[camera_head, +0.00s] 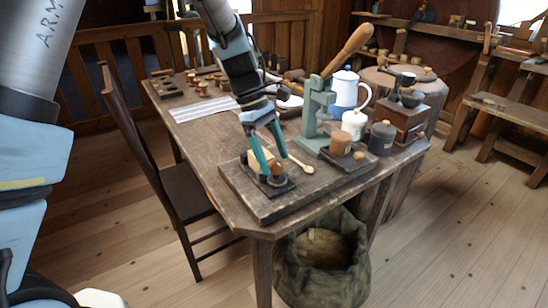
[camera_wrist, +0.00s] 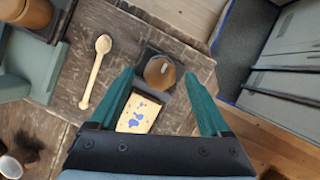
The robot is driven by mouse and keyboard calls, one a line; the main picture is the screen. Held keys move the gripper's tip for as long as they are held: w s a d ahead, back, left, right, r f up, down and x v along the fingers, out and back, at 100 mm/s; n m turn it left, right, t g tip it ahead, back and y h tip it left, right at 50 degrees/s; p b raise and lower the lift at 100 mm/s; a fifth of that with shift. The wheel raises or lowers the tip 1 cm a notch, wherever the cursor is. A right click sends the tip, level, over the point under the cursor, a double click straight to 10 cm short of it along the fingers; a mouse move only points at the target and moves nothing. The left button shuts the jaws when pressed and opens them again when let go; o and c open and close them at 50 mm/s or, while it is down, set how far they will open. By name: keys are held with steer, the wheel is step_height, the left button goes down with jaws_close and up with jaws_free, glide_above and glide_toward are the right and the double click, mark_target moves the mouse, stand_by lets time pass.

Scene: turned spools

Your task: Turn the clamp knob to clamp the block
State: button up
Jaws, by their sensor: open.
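The clamp knob (camera_wrist: 161,72) is a round brown wooden knob with a pale mark on top. It also shows in the head view (camera_head: 277,174), at the front of the table. It sits at a dark clamp base (camera_head: 284,188). The block (camera_wrist: 138,113) is pale yellow with blue marks and lies beside the knob. In the head view it is partly hidden behind my fingers (camera_head: 256,160). My gripper (camera_wrist: 159,74) is open, pointing down, with one teal finger on each side of the knob. I cannot tell whether either finger touches it.
A wooden spoon (camera_wrist: 96,70) lies beside the clamp. A green lever press (camera_head: 317,105), a dark canister (camera_head: 381,138) and a coffee grinder (camera_head: 403,121) stand to the right. A chair (camera_head: 170,185) is at the left and a sack (camera_head: 322,262) is below the table edge.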

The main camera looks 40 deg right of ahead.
steer(key=shift+s+f, duration=0.2)
steer(key=shift+f, duration=0.3)
jaws_close()
stand_by(0.4)
